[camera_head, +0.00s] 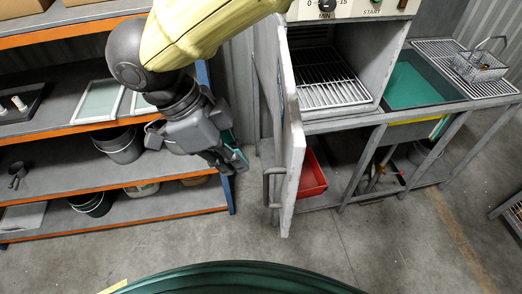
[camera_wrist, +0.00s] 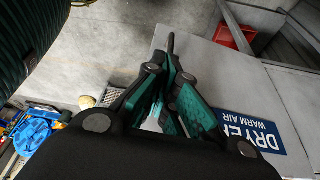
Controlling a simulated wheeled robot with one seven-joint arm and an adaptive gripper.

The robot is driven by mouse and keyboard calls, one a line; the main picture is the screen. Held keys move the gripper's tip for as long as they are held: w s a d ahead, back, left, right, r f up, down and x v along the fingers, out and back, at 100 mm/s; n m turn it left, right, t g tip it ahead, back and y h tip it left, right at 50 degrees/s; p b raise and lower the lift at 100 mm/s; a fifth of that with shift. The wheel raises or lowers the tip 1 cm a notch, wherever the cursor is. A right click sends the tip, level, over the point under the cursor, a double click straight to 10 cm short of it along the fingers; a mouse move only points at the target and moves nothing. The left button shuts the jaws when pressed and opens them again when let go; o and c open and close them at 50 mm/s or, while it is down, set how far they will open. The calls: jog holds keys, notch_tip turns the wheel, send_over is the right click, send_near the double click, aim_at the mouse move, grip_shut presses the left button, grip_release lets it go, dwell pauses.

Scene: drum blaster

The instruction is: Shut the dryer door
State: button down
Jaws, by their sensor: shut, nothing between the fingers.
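The dryer (camera_head: 392,62) is a grey cabinet with a wire rack inside, seen in the head view. Its grey door (camera_head: 292,135) stands wide open at the left side, seen nearly edge-on, with a bar handle (camera_head: 268,188) near its lower end. My gripper (camera_head: 240,162) is left of the door, on its outer side, apart from the handle in the head view. In the wrist view my gripper (camera_wrist: 172,68) has its fingers together and empty, over or close beside the door (camera_wrist: 213,72) with its blue DRYER WARM AIR label (camera_wrist: 252,130). Exact contact cannot be told.
An orange-edged shelf rack (camera_head: 110,190) with buckets and trays stands left of my gripper. A red bin (camera_head: 312,176) sits low behind the door. A sink (camera_head: 412,85) is right of the dryer. A green round drum (camera_head: 235,280) is in front. Floor left of the door is clear.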

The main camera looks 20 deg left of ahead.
jog(key=w+d+f+p, duration=0.1)
jog(key=d+f+p, duration=0.2)
jog(key=d+f, duration=0.4)
jog(key=shift+w+f, duration=0.15)
jog(key=shift+f, duration=0.45)
